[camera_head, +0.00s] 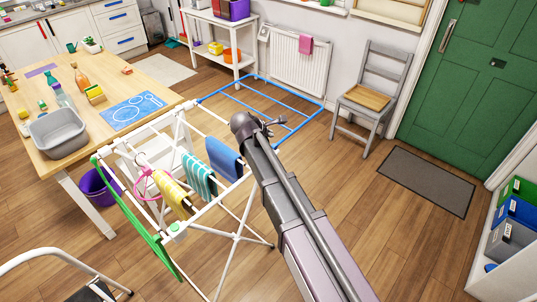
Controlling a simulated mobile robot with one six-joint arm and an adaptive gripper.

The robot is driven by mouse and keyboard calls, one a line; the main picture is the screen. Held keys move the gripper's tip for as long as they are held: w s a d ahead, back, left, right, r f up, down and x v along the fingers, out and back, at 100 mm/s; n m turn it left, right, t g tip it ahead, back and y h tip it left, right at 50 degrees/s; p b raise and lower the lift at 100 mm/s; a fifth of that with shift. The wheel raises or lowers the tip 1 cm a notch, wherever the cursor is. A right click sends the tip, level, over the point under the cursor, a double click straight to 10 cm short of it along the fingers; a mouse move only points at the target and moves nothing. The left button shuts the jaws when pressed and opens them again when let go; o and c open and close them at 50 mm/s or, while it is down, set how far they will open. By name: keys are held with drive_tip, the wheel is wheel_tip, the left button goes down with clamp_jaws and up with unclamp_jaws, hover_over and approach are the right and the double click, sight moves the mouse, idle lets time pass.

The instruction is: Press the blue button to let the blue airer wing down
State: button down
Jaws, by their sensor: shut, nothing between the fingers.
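The white clothes airer (235,236) stands in the middle of the view. Its blue wing (301,93) sticks out from the far end and looks roughly level, over the wooden floor. Its green wing (138,222) is at the near left end and looks angled downward. A green button (175,227) shows on the near end of the frame. I cannot make out the blue button; my gripper and arm may cover it. My gripper (276,123) is shut and empty, in front of the blue wing's near right part in the picture. I cannot tell whether it touches the airer.
A yellow cloth (172,194), a striped cloth (199,176) and a blue cloth (223,159) hang on the airer. A wooden table (160,70) stands left, a grey chair (372,93) beyond to the right. The floor at right is mostly clear.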

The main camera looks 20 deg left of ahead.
drive_tip(key=shift+f+b, duration=2.35)
drive_tip(key=shift+f, duration=0.3)
drive_tip(key=shift+s+f, duration=0.1)
drive_tip(key=shift+f, duration=0.15)
drive_tip(key=shift+f+b, duration=0.25)
drive_tip(key=shift+b, duration=0.2)
drive_tip(key=shift+f+b, duration=0.4)
idle(0.3)
drive_tip(key=shift+r, duration=0.15)
drive_tip(key=shift+r+p, duration=0.75)
drive_tip(key=shift+p, duration=0.15)
drive_tip(key=shift+r+p, duration=2.5)
